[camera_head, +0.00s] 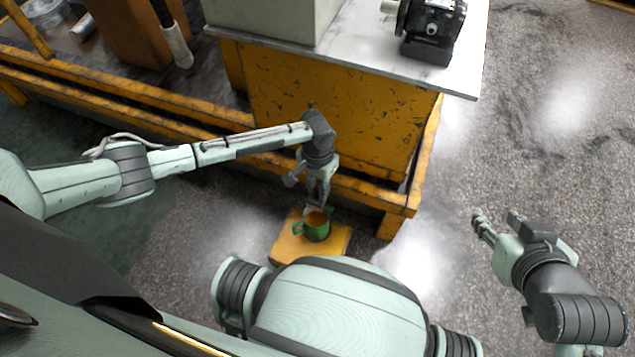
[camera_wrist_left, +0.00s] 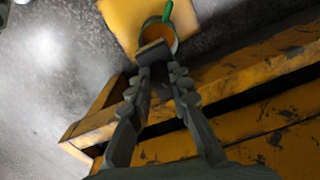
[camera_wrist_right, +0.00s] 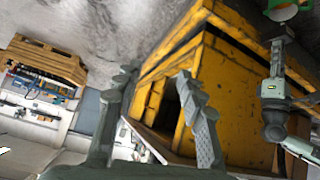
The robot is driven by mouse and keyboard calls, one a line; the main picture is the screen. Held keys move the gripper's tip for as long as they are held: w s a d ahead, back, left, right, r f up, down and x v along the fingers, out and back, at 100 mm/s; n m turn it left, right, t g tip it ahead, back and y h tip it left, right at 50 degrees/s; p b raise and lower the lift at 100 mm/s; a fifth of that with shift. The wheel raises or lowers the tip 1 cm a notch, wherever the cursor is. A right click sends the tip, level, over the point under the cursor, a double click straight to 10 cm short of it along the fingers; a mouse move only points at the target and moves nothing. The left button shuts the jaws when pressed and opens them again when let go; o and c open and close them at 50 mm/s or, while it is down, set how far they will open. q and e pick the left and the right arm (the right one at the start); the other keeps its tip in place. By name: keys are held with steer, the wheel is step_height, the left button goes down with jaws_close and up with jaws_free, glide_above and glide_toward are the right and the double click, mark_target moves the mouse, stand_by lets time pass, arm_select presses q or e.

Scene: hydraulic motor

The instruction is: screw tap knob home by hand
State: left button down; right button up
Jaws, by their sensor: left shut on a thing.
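A green mug (camera_head: 317,233) with an orange inside stands on a small yellow board (camera_head: 283,247) low by the floor. In the left wrist view the mug (camera_wrist_left: 183,18) shows just beyond the fingertips. My left gripper (camera_head: 316,203) points down at the mug's rim. Its fingers are closed on a small grey piece (camera_wrist_left: 153,52), which overlaps the rim in the picture; I cannot tell whether it is the tap knob. My right gripper (camera_head: 497,217) is off to the right, open and empty, as its wrist view (camera_wrist_right: 152,80) shows. No tap is clearly recognisable.
A yellow worn stand (camera_head: 330,110) with a pale top (camera_head: 465,85) is behind the mug. A black motor (camera_head: 432,28) sits on that top. A yellow frame rail (camera_head: 365,190) runs close behind my left gripper. The floor at the right is clear.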

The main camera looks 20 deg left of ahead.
arm_select(q)
steer(key=shift+r+m+p, duration=0.1)
steer(key=shift+m+p, duration=0.9)
steer(key=shift+m, duration=0.2)
arm_select(e)
steer(key=s+d+f+m+g+h, duration=0.1)
steer(key=s+d+f+g, duration=0.15)
steer(key=s+d, duration=0.2)
steer(key=s+d+f+g+h, duration=0.1)
steer(key=s+d+g, duration=0.2)
steer(key=s, duration=0.2)
arm_select(q)
steer(key=m+p, duration=0.2)
steer(key=m, duration=0.4)
steer(key=shift+m+p, duration=0.3)
steer(key=shift+m, duration=0.1)
steer(key=m, duration=0.3)
steer(key=shift+m, duration=0.4)
steer(key=m, duration=0.5)
steer(key=shift+m, duration=1.6)
arm_select(e)
steer(key=a+x, duration=0.1)
steer(key=x, duration=0.6)
steer(key=shift+s, duration=0.15)
steer(key=shift+s+f+g, duration=0.25)
steer(key=shift+g, duration=0.1)
